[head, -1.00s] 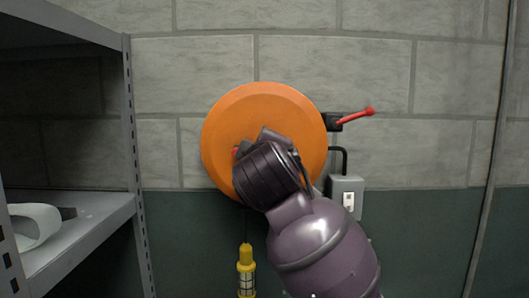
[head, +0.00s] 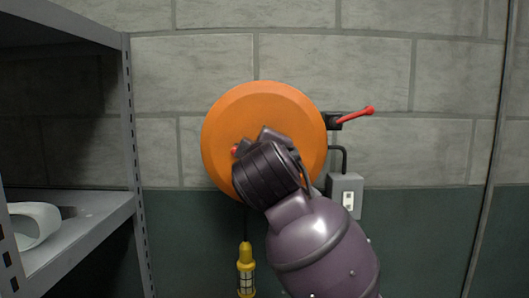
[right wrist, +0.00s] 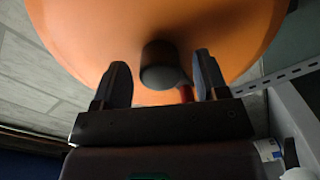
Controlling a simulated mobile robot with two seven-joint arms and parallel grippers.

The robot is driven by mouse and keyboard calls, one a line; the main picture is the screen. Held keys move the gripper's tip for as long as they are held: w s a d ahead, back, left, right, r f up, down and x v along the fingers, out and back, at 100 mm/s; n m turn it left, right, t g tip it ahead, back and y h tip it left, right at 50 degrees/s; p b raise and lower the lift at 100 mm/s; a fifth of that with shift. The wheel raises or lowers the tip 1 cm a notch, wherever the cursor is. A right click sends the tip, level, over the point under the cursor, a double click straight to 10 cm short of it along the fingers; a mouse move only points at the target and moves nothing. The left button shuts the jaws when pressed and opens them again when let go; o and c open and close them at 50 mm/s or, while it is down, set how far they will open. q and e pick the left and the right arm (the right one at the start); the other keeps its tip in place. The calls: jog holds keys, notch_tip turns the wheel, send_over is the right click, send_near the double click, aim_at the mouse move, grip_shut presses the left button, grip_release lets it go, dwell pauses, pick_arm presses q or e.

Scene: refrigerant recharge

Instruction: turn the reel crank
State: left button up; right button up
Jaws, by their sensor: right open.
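The orange reel (head: 265,103) is a round disc on the block wall, partly covered by my right arm. In the right wrist view, a dark grey cylinder (right wrist: 160,66) stands out from the reel face (right wrist: 90,30), with a red piece (right wrist: 186,93) beside it; these look like parts of the crank. My right gripper (right wrist: 163,74) is open, with one finger on each side of the cylinder and visible gaps. In the head view, a small red tip (head: 235,150) shows left of my wrist, which hides the rest of the crank. My left gripper is not in view.
A red lever (head: 357,115) sticks out right of the reel. A grey switch box (head: 346,195) with a black cable is below it. A yellow work lamp (head: 246,258) hangs under the reel. A metal shelf (head: 95,215) stands at left. The wall farther right is clear.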

jog(key=s+b, duration=0.1)
jog(key=s, duration=0.9)
jog(key=shift+s, duration=0.4)
jog(key=shift+r, duration=0.1)
